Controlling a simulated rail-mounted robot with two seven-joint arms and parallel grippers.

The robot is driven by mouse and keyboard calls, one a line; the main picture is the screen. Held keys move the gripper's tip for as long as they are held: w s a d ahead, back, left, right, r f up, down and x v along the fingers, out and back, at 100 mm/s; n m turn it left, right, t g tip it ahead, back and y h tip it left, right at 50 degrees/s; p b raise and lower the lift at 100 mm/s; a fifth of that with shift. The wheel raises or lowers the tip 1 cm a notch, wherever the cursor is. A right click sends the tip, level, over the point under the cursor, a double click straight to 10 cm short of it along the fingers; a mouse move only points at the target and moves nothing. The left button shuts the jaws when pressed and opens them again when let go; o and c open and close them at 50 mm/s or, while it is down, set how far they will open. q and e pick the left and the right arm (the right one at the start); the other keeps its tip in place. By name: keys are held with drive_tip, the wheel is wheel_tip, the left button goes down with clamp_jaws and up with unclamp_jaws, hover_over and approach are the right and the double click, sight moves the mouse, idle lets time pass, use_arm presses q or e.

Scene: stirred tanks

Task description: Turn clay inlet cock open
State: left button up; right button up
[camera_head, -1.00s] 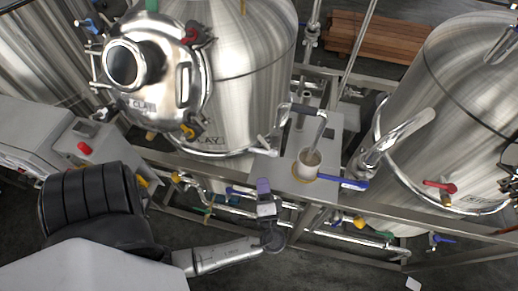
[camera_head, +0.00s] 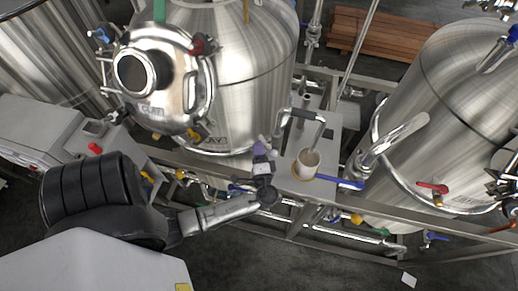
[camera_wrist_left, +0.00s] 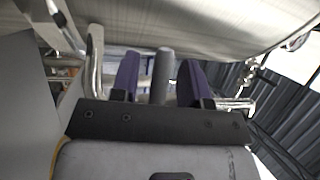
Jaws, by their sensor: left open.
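A plain grey handle (camera_wrist_left: 162,75) stands between the two purple fingers of my left gripper (camera_wrist_left: 158,68) in the left wrist view. It looks like the lever of the cock, but no label on it can be read. The fingers are open, one on each side of it, with small gaps showing. In the head view my left gripper (camera_head: 262,153) is at the lower front of the middle steel tank (camera_head: 245,85), near the grey bench. The cock's body is hidden there. My right gripper is not in view.
A beige cup (camera_head: 306,163) and a bent metal pipe (camera_head: 301,115) stand on the bench right of the gripper. A blue lever (camera_head: 340,182) sticks out at its front. A red lever (camera_head: 432,187) is on the right tank (camera_head: 470,110). Pipes run below.

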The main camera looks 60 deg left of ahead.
use_arm(q)
drive_tip(key=shift+c, duration=0.2)
clamp_jaws()
idle(0.4)
